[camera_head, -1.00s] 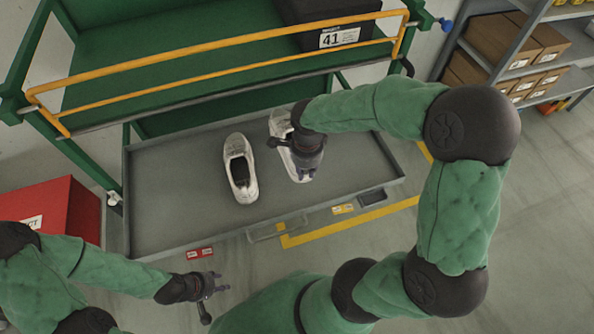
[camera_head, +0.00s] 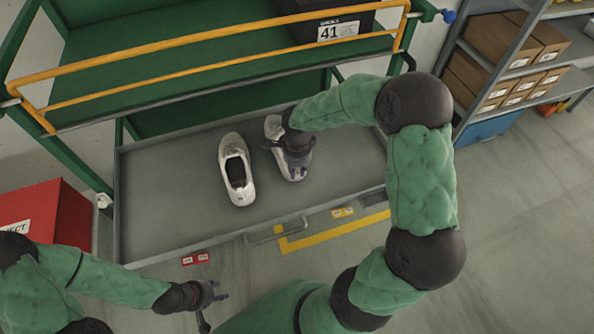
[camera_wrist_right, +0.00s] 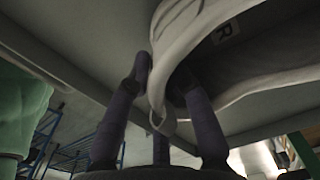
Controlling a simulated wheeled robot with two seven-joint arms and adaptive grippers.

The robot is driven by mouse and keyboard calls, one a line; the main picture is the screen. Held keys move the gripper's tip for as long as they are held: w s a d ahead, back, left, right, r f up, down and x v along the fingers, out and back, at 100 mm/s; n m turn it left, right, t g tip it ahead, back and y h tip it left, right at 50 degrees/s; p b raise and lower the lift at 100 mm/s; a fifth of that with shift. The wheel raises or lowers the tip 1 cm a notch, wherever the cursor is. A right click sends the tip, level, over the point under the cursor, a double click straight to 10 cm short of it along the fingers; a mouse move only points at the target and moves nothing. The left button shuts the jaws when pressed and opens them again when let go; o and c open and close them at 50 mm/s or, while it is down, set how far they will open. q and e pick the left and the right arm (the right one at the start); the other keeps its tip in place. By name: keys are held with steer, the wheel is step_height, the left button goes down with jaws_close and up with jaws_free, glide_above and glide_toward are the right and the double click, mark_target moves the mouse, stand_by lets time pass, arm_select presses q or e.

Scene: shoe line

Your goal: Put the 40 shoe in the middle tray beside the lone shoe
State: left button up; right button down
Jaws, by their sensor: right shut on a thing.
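A white shoe (camera_head: 237,170), the lone one, lies in the grey middle tray (camera_head: 160,215), left of centre, toe away from me. A second white shoe (camera_head: 273,127) is just to its right, roughly parallel, with a small gap between them. My right gripper (camera_head: 291,152) is shut on this second shoe and hides its middle. The right wrist view shows the fingers (camera_wrist_right: 166,82) around the shoe's rim (camera_wrist_right: 176,55), with an R tag inside. Whether this shoe touches the tray floor I cannot tell. My left gripper (camera_head: 217,306) is open and empty in front of the tray.
A black box marked 41 (camera_head: 325,30) stands on the green upper shelf (camera_head: 150,75) behind a yellow rail (camera_head: 210,45). A red bin (camera_head: 50,222) is at the left. Shelving with cardboard boxes (camera_head: 505,45) is at the right. The tray is bare at both ends.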

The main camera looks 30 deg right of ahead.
steer(key=shift+r, duration=0.15)
steer(key=c, duration=1.1)
jaws_free()
step_height(320, 180, up, 12)
steer(key=p, duration=0.4)
steer(key=shift+s+p, duration=0.15)
steer(key=shift+p, duration=0.15)
